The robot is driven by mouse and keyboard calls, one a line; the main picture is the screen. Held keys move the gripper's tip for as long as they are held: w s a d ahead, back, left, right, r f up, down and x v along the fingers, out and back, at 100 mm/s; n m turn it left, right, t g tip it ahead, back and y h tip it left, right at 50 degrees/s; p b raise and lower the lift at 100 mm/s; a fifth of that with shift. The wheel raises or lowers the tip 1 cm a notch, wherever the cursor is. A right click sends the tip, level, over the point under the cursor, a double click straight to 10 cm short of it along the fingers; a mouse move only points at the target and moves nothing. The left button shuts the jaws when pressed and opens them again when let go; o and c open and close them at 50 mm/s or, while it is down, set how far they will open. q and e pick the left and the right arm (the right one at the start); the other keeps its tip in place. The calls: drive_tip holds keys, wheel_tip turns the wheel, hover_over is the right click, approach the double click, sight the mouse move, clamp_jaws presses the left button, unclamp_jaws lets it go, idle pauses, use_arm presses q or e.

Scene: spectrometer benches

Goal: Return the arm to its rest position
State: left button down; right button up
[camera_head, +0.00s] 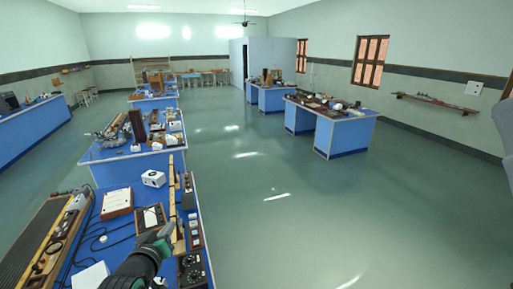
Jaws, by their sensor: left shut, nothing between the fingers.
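My left gripper (167,233) shows at the bottom of the head view, on a dark arm coming up from the lower edge. It is shut and empty. My arm hides part of the bench's front. My right gripper is not in view.
The near bench holds a long slatted instrument (35,240), a brown-framed box (117,203), a white cube (153,179) and cables. More blue benches with equipment (130,152) stand behind and at the right (345,133). The green floor (300,220) between them is clear.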

use_arm(q)
drive_tip(key=s+d+r+m+t+h, duration=0.1)
drive_tip(key=d+r+t, duration=0.1)
drive_tip(key=r, duration=0.6)
drive_tip(key=s+d+r+t, duration=0.2)
drive_tip(key=d+r, duration=0.1)
drive_tip(key=r, duration=0.4)
drive_tip(key=s+d+r+m+t+h, duration=0.1)
drive_tip(key=s+r+t, duration=0.3)
drive_tip(key=s+r, duration=0.7)
drive_tip(key=s+d+r+m+t+h, duration=0.1)
drive_tip(key=s+r+m+t, duration=0.3)
drive_tip(key=s+r, duration=0.8)
drive_tip(key=shift+d+r+t+h+p, duration=0.35)
drive_tip(key=shift+d+r+t+h, duration=0.05)
drive_tip(key=shift+d+r+t, duration=0.45)
